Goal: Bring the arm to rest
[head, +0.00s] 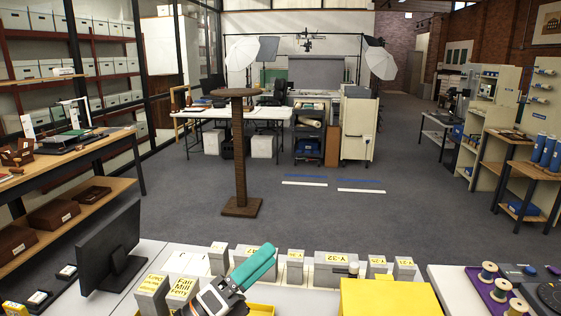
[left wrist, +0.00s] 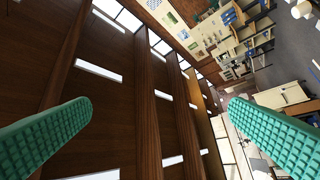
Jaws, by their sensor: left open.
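My left gripper (head: 262,258) is raised over the near white table in the head view, with its teal ridged fingers seen from the side. In the left wrist view the gripper (left wrist: 160,102) shows its two fingers wide apart, with nothing between them. That camera faces up toward the wooden ceiling and its light strips, with the room tilted at the right. Grey archival boxes with yellow labels, one of them marked Y-32 (head: 336,268), stand along the table behind and beside the gripper. My right gripper is not in view.
A black monitor (head: 112,250) stands at the table's left. A large yellow box (head: 385,298) is right of the gripper. Thread spools (head: 488,270) lie on a purple tray at the far right. A brown pedestal (head: 240,150) stands on open grey floor beyond the table.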

